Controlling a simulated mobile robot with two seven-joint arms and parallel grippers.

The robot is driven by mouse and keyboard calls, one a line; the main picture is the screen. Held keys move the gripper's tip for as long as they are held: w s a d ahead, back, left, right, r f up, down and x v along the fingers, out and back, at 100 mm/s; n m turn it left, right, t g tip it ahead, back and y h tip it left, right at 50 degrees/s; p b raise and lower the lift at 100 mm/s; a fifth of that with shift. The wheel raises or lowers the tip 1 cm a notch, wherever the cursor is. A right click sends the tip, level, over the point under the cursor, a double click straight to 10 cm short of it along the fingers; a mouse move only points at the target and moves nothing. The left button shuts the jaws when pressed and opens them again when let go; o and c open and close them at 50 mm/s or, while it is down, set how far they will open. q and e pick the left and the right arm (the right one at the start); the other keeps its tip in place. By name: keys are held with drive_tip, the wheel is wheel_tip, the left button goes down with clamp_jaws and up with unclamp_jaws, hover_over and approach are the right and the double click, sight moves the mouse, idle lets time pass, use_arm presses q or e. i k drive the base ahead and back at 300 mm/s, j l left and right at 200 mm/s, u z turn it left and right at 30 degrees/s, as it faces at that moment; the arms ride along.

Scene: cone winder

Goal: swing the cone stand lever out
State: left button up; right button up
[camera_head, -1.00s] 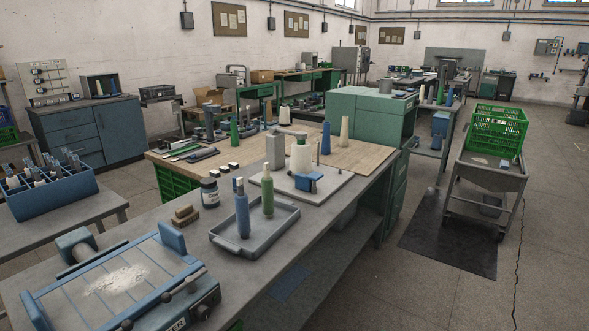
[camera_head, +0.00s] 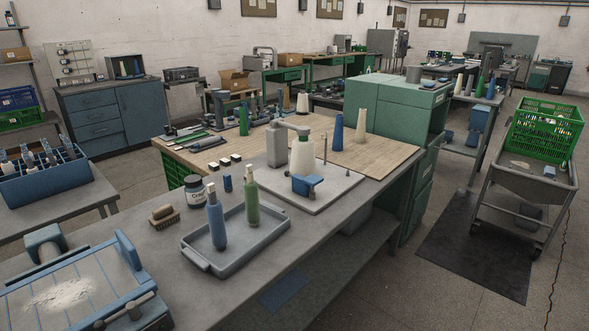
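The cone winder stands on a light grey base plate (camera_head: 335,188) on the workbench, at the middle of the head view. It has a grey upright post (camera_head: 277,147) with a short arm reaching toward an upright white cone (camera_head: 302,160). A blue block (camera_head: 306,186) sits at the cone's front foot. A thin upright rod (camera_head: 325,149) stands to the right of the cone. I cannot tell which of these parts is the cone stand lever. Neither of my grippers is in view.
A grey tray (camera_head: 262,241) with a blue and a green spindle stands in front of the winder. A jar (camera_head: 196,191) and brush (camera_head: 163,215) are to its left. A green cabinet (camera_head: 396,105) stands behind. A cart with a green crate (camera_head: 543,128) is right; floor lies between.

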sight(299, 187)
drive_tip(key=i+l, duration=0.2)
drive_tip(key=l, duration=0.15)
drive_tip(key=i+l+u, duration=0.15)
drive_tip(key=i+l, duration=0.25)
drive_tip(key=l, duration=0.25)
drive_tip(key=i+l+u, duration=0.15)
drive_tip(key=l, duration=0.2)
drive_tip(key=i+l, duration=0.2)
drive_tip(key=l, duration=0.15)
drive_tip(key=i+l+u, duration=0.15)
drive_tip(key=l, duration=0.25)
drive_tip(key=i+l, duration=0.2)
drive_tip(key=l, duration=0.15)
drive_tip(key=u, duration=0.05)
